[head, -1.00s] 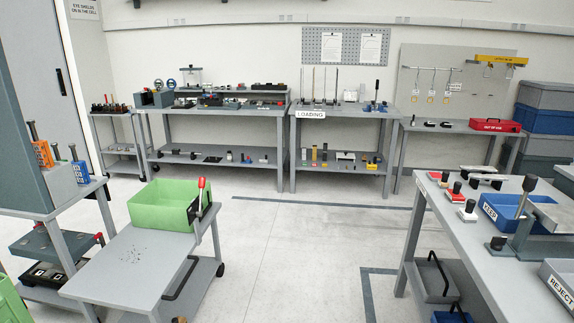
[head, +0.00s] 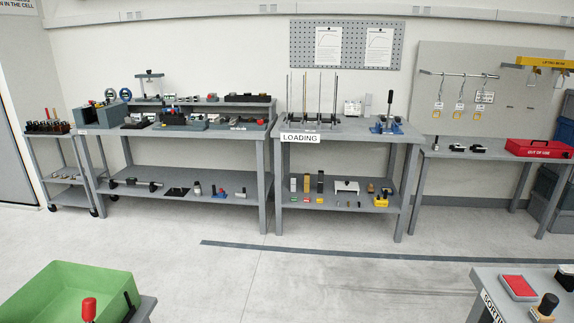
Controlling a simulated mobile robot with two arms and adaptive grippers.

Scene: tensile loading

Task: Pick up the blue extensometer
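I cannot single out the blue extensometer with certainty. Several small instruments lie in grey trays (head: 240,126) on the long bench at the left, with some blue and red bits too small to make out. Two round blue-rimmed items (head: 126,94) stand at that bench's left end. A blue-based device with an upright dark lever (head: 386,126) stands on the bench marked LOADING. Neither of my grippers is in view.
The LOADING bench (head: 345,138) stands against the wall right of the long bench (head: 185,133). A green bin (head: 75,285) is at the front left, a sorting table (head: 490,285) at the front right. The floor (head: 330,275) between is open.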

